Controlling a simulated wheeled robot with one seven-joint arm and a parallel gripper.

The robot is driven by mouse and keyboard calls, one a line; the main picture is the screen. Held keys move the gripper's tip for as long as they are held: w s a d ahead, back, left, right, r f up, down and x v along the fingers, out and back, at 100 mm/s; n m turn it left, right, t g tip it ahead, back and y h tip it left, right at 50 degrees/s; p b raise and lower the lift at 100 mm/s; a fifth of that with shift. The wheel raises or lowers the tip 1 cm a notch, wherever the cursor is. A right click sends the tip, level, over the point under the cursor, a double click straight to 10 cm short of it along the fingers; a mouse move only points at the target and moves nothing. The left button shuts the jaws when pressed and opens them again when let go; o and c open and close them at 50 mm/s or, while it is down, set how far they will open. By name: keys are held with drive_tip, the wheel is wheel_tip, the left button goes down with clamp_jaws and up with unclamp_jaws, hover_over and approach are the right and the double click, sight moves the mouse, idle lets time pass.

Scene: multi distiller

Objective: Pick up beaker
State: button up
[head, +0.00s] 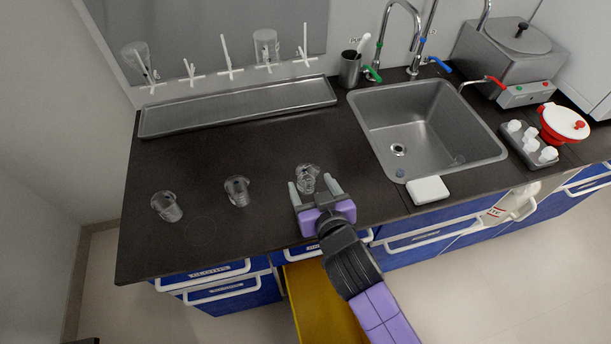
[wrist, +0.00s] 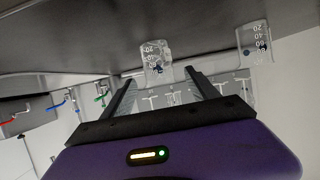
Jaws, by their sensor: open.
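Three clear glass beakers stand on the dark counter (head: 215,155): a left beaker (head: 167,207), a middle beaker (head: 237,191) and a right beaker (head: 307,177). My gripper (head: 313,187) is open at the right beaker, its fingers on either side of it in the head view. In the wrist view, which looks upside down, this beaker (wrist: 155,58) with graduation marks shows between and just past the open fingertips (wrist: 160,82). Another beaker (wrist: 254,45) shows to the right there. Whether the fingers touch the glass I cannot tell.
A metal sink (head: 425,130) is to the right, with a white block (head: 428,190) at its front edge. A metal trough (head: 240,105) and drying pegs line the back. An open yellow drawer (head: 325,305) sits below the counter's front edge. The counter's middle is clear.

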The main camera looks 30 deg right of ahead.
sight(304, 171)
drive_tip(key=p+x, duration=0.1)
drive_tip(key=x, duration=0.5)
drive_tip(key=shift+w+r, duration=0.1)
drive_tip(key=shift+w, duration=0.15)
drive_tip(key=shift+w+d+f+p, duration=0.15)
drive_tip(key=shift+w+f+p, duration=0.2)
drive_tip(key=shift+w, duration=0.25)
drive_tip(key=shift+c, duration=0.2)
drive_tip(key=c, duration=1.4)
